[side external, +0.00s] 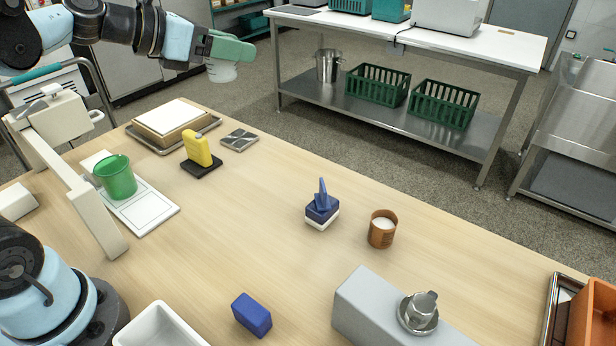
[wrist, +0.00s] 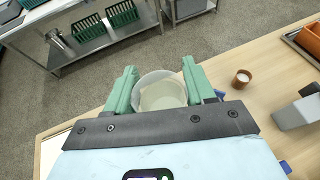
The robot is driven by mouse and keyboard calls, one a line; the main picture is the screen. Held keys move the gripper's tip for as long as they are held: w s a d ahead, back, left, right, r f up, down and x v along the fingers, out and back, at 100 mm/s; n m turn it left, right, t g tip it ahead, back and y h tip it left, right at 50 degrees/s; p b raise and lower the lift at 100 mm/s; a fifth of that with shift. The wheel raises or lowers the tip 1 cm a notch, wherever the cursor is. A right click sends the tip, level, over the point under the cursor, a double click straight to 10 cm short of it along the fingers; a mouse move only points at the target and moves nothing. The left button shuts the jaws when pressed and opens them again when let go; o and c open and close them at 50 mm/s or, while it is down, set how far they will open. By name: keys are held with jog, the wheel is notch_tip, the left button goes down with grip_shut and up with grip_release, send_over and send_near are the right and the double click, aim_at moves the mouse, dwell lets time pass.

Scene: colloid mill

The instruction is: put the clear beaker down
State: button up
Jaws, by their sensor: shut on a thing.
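The clear beaker (side external: 222,73) is in the air at the top of the side external view, above the level of the wooden table (side external: 262,228). My gripper (side external: 230,50) has green fingers and is shut on the beaker's upper part. In the wrist view the beaker (wrist: 160,92) sits between the two green fingers of my gripper (wrist: 159,72). Its round rim shows, and its inside looks pale; I cannot tell if it holds anything. Nothing touches it from below.
A green beaker (side external: 117,178) stands on a white board at left. The table's middle is clear.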

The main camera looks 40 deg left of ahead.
jog(key=d+f+m+g+h, duration=0.7)
jog(key=d+f+m+h, duration=0.15)
jog(key=d, duration=0.25)
jog(key=shift+s+d+f+m+g, duration=1)
jog(key=shift+s+f+m+g, duration=0.6)
jog(key=shift+f, duration=1.4)
jog(key=shift+s+d+f+m+g, duration=1.05)
jog(key=shift+f+m+g, duration=0.9)
jog(key=shift+f, duration=1.1)
jog(key=shift+s+d+f+m+g, duration=0.9)
jog(key=shift+s+f+m+g, duration=0.85)
jog(key=shift+f, duration=1.25)
jog(key=shift+w+f, duration=0.3)
jog(key=shift+f, duration=0.35)
jog(key=o, duration=1.1)
jog(key=shift+o, duration=0.2)
